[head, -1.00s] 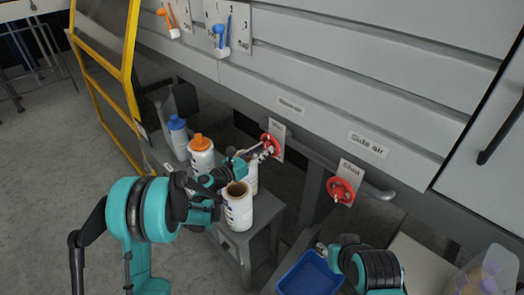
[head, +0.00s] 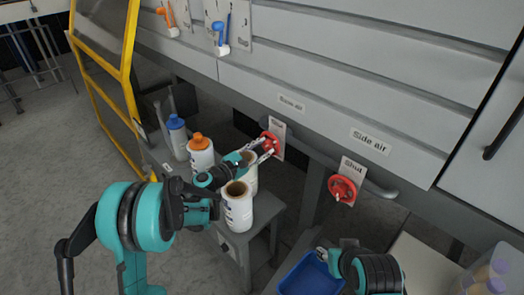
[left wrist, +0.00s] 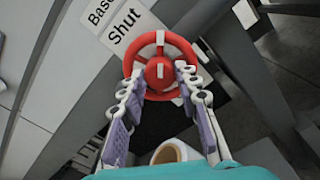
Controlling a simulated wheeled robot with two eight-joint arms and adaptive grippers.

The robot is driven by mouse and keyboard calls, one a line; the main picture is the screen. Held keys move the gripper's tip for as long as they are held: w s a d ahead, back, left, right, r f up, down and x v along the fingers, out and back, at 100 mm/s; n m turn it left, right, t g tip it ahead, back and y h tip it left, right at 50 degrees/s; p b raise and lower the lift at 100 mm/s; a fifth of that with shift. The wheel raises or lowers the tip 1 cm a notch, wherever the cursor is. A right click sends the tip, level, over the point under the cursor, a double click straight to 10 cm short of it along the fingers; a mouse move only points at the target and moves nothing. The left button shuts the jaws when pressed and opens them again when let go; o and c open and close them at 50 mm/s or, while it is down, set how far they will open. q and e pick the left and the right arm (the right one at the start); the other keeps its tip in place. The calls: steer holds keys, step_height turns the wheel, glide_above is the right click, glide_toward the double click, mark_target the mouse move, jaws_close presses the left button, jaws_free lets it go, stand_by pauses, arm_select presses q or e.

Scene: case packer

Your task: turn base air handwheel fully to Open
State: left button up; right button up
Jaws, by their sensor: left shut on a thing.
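The base air handwheel (head: 268,138) is a red spoked wheel under the base air label (head: 291,103), beside a plate (head: 279,126) reading Shut. It also shows head-on in the left wrist view (left wrist: 159,71). My left gripper (head: 267,150) is at the wheel, with its fingers on both sides of the lower rim, shut on it in the left wrist view (left wrist: 160,84). The fingers hide part of the wheel in the head view. My right gripper (head: 321,253) is low, by the blue tray, far from this wheel; its jaw opening is unclear.
A second red handwheel (head: 342,188) sits to the right under the Side air label (head: 370,141). A blue tray (head: 310,275) lies below.

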arm_select(q)
steer(key=m, duration=0.3)
steer(key=shift+m+b, duration=0.35)
steer(key=shift+m, duration=0.05)
steer(key=m, duration=0.3)
steer(key=shift+m, duration=0.3)
steer(key=m+b, duration=0.1)
steer(key=m, duration=1.1)
steer(key=shift+f+m+b, duration=0.1)
steer(key=shift+m+b, duration=0.25)
steer(key=shift+m, duration=0.05)
steer(key=m, duration=0.6)
steer(key=shift+m, duration=0.3)
steer(key=o, duration=1.2)
steer(key=shift+c, duration=0.2)
